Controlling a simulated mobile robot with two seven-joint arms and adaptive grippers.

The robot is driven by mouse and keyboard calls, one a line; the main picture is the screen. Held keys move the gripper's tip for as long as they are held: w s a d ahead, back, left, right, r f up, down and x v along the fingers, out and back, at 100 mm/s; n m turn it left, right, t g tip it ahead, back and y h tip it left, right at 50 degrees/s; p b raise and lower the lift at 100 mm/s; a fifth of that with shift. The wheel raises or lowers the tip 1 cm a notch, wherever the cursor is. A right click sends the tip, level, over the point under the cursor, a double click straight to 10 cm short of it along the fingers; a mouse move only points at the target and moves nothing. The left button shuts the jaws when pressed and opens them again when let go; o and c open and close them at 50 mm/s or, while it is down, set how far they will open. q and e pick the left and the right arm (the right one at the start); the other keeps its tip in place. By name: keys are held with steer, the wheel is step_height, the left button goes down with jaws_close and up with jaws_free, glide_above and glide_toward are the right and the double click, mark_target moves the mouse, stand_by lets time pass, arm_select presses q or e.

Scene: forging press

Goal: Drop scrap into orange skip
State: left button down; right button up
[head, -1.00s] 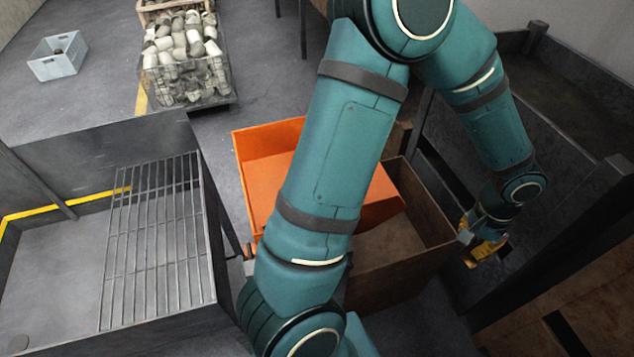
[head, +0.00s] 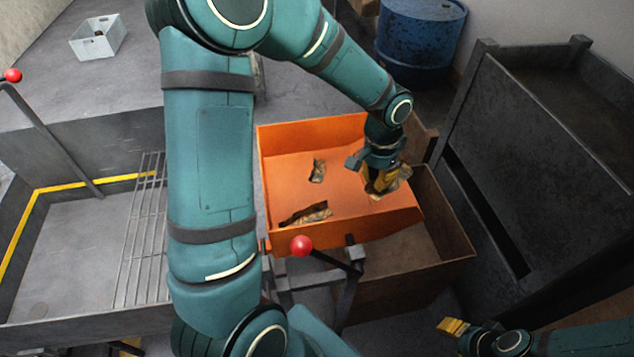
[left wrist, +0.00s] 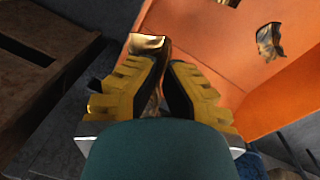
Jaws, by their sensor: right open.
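The orange skip (head: 315,137) is in the middle of the head view and on the right of the left wrist view (left wrist: 215,45). Two crumpled brown scrap pieces lie in it, one near the back (head: 317,171) and one near the front (head: 308,213). My left gripper (head: 381,184) appears at the skip's right side, its yellow fingers shut on another scrap piece (head: 404,175). That piece also shows between and beyond the fingers in the left wrist view (left wrist: 148,43). Its height above the skip is unclear. My right gripper (head: 450,326) is open at the lower right.
A rusty brown box (head: 440,235) stands to the skip's right, partly under it. A red-knobbed lever (head: 302,246) rises at the skip's front. Dark steel panels (head: 540,150) stand at the right. A blue drum (head: 420,40) and a grey crate (head: 98,38) are behind.

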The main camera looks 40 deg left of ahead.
arm_select(q)
steer(key=w+a+r+m+y+p, duration=0.1)
steer(key=a+r+m+p, duration=0.1)
steer(key=a+r+m, duration=0.8)
steer(key=w+a+r+m+p, duration=0.1)
steer(key=a+r+m+p, duration=0.1)
steer(key=a+r+m, duration=0.8)
step_height(320, 180, down, 8)
steer(key=a+n+b, duration=0.2)
steer(key=n+b, duration=0.1)
steer(key=b, duration=0.2)
steer(key=shift+s+g, duration=0.2)
steer(key=shift+g, duration=0.2)
steer(key=shift+a, duration=0.1)
steer(key=c, duration=1.1)
jaws_free()
steer(key=shift+o, duration=0.2)
step_height(320, 180, up, 12)
steer(key=shift+w, duration=0.45)
